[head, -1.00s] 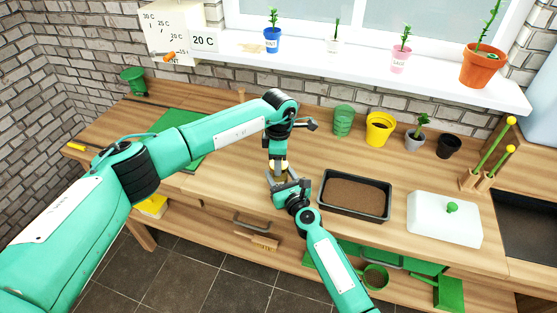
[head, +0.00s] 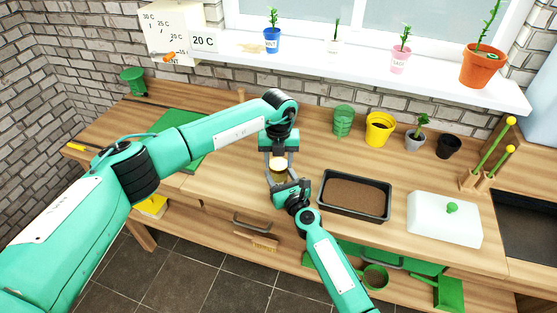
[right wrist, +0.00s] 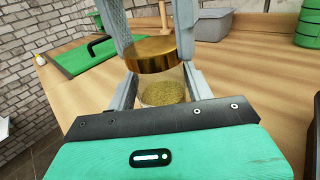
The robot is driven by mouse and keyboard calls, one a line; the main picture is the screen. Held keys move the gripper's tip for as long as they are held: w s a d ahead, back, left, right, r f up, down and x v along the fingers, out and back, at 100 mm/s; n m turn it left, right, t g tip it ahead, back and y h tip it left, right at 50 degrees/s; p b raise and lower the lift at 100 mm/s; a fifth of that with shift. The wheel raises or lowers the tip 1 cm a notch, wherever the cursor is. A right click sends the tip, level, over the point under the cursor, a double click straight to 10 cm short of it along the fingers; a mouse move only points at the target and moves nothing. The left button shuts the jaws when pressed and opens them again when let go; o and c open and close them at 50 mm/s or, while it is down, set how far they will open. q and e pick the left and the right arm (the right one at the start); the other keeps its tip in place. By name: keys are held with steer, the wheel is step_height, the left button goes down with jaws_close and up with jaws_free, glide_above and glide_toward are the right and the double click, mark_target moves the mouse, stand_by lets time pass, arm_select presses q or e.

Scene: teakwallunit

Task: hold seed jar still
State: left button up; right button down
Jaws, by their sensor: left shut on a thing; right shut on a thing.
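The seed jar (right wrist: 162,92) is clear, with greenish-gold seeds inside and a shiny gold lid (right wrist: 154,54). In the head view the jar (head: 280,174) is upright at the counter's front, partly hidden by the grippers. My right gripper (head: 280,179) reaches in from the front and is shut on the jar's body, one finger on each side in the right wrist view. My left gripper (head: 279,161) comes down from above and is shut on the lid, a finger on each side. The lid is on or directly above the jar; I cannot tell if it is loose.
A black soil tray (head: 355,194) stands just right of the jar. A green mat (head: 178,143) lies to the left. Several pots, including a yellow one (head: 379,128), stand along the back.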

mark_target(278, 163)
arm_select(q)
steer(key=n, duration=0.3)
steer(key=shift+w, duration=0.1)
arm_select(e)
steer(key=shift+a, duration=0.1)
arm_select(q)
steer(key=n, duration=1.1)
steer(key=shift+r+n, duration=0.1)
steer(key=shift+n, duration=0.2)
steer(key=shift+r, duration=0.15)
steer(key=shift+r, duration=0.95)
steer(key=shift+r, duration=0.1)
steer(key=shift+r, duration=1.9)
arm_select(e)
steer(key=c, duration=0.5)
jaws_free()
